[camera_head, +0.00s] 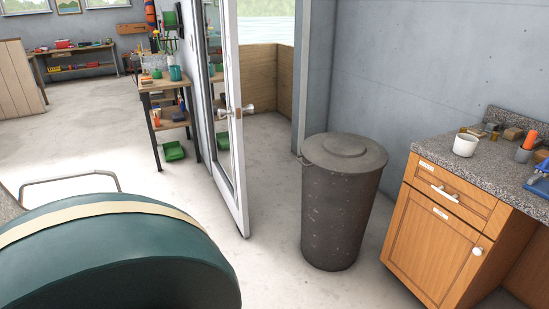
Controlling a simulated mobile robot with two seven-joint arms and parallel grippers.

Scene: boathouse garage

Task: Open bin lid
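A dark grey bin (339,217) stands upright on the concrete floor, right of centre. Its round lid (344,152) sits flat on top and covers the opening, with a raised disc in the middle. A small loop, perhaps a handle, shows at the left of the lid's rim. Neither of my grippers shows in the head view.
An open door (232,120) stands left of the bin. A wooden cabinet (437,232) with a granite top is close on its right, holding a white cup (465,144). A dark green rounded object (118,262) fills the lower left. Floor in front of the bin is clear.

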